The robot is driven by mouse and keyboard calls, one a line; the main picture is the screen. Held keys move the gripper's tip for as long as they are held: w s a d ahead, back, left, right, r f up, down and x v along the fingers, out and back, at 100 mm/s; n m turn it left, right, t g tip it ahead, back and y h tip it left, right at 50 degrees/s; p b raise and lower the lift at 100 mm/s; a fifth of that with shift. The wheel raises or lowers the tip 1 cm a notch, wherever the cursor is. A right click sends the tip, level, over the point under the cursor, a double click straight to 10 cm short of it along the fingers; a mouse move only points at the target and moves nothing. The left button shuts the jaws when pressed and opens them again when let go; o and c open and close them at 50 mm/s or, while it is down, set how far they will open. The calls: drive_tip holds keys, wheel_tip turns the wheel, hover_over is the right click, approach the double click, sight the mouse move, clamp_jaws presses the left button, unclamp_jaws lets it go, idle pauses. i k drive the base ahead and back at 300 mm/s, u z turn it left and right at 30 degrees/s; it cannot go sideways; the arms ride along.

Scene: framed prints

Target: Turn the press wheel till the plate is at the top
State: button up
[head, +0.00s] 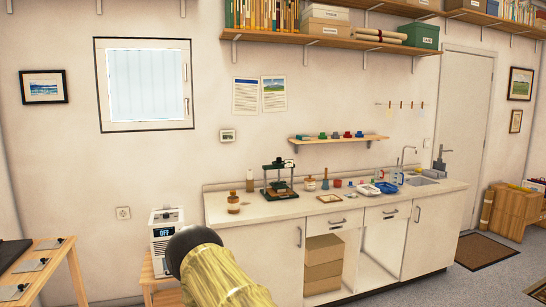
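A small dark green press (279,178) stands upright on the white counter (245,215), left of the counter's middle. It has a flat base, upright posts and a dark crosspiece at the top. Its wheel and plate are too small here to tell apart clearly, so I cannot tell the plate's height. Part of my own arm, patterned yellow with a dark rounded end, rises at the bottom, left of the press and well apart from it. My gripper is not in view.
A jar (233,203) and a bottle (250,180) stand left of the press. A narrow shelf (340,141) hangs above. A white heater (166,232) stands left of the counter.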

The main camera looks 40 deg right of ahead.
sight(279, 162)
drive_tip(key=z, duration=0.35)
drive_tip(key=i, duration=1.65)
drive_tip(key=z, duration=0.55)
